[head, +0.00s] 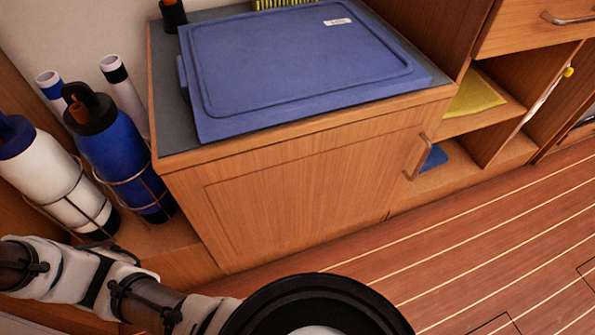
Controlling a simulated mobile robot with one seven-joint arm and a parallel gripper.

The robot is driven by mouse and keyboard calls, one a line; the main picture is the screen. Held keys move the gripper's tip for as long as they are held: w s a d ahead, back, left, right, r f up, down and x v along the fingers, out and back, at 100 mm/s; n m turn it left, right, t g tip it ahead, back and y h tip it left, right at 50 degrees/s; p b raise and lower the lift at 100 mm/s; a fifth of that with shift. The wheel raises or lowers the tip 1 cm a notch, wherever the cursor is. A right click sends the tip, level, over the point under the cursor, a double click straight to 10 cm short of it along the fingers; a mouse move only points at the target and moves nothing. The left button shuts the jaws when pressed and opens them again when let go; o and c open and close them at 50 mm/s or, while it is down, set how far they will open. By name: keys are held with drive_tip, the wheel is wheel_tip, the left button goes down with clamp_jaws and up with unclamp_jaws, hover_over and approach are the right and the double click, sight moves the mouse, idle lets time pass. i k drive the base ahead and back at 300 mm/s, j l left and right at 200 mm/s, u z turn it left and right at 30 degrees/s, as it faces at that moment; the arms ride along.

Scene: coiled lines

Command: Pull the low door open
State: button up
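The low door (310,185) is a wooden panel on the front of a low cabinet, below its worktop. It looks shut, flush with the cabinet front. Its bar handle (417,157) stands upright near the door's right edge, and nothing touches it. My arm shows at the bottom left, in a white padded cover with dark straps, and a dark round part is at the bottom middle. My gripper is not in view, so I cannot see whether it is open or shut.
A blue lidded box (300,65) covers most of the worktop. Blue and white bottles stand in wire holders at left, including a blue bottle (125,155). Open shelves at right hold a yellow cloth (474,96) and a blue cloth (434,158). The striped wooden floor (460,240) before the door is clear.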

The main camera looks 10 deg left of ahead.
sight(244, 206)
drive_tip(key=l+z, duration=0.2)
drive_tip(key=z, duration=0.2)
drive_tip(key=i+l+z, duration=0.1)
drive_tip(key=z, duration=0.35)
drive_tip(key=i+l+z, duration=0.1)
drive_tip(key=l+z, duration=0.3)
drive_tip(key=j, duration=0.1)
